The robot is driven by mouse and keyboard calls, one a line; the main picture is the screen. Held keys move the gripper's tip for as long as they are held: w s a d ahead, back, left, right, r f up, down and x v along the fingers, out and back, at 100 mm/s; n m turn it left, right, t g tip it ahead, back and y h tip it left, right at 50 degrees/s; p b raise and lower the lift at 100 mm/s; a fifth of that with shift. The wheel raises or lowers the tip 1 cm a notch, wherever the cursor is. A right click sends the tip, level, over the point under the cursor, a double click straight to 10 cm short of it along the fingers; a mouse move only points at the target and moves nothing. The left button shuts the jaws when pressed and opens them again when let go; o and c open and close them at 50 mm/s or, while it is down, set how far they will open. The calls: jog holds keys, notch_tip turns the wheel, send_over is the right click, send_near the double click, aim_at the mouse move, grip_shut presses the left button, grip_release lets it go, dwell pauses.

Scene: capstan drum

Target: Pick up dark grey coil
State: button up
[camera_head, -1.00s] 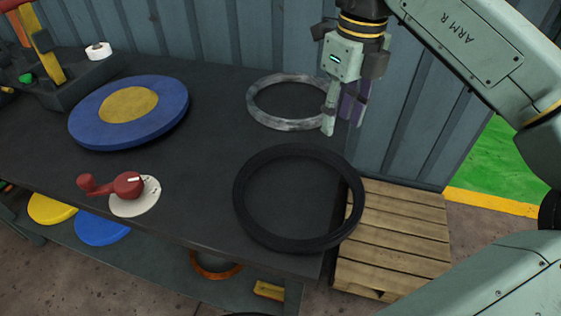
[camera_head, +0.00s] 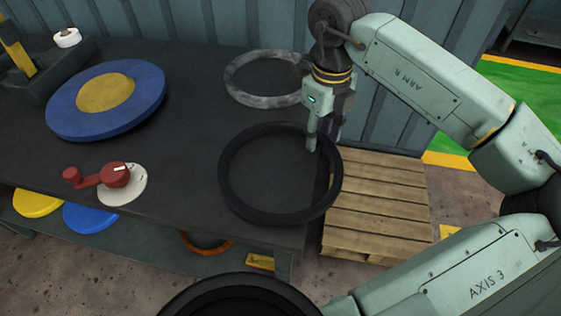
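The dark grey coil (camera_head: 229,190) is a wide, nearly black ring lying flat on the dark table, its right side at or slightly over the table's right edge. My gripper (camera_head: 321,142) points down at the ring's upper right rim. Its pale finger (camera_head: 311,143) is close to that rim; I cannot tell whether it touches. The other, darker finger is partly hidden behind it. The fingers look apart, with nothing seen held between them.
A mottled grey ring (camera_head: 238,88) lies behind the coil. A blue disc with yellow centre (camera_head: 62,113) and a red crank (camera_head: 114,174) are to the left. A wooden pallet (camera_head: 375,200) stands right of the table. A dark round rim (camera_head: 180,298) shows at the bottom.

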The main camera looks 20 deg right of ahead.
grip_shut()
dwell(0.4)
dwell(0.7)
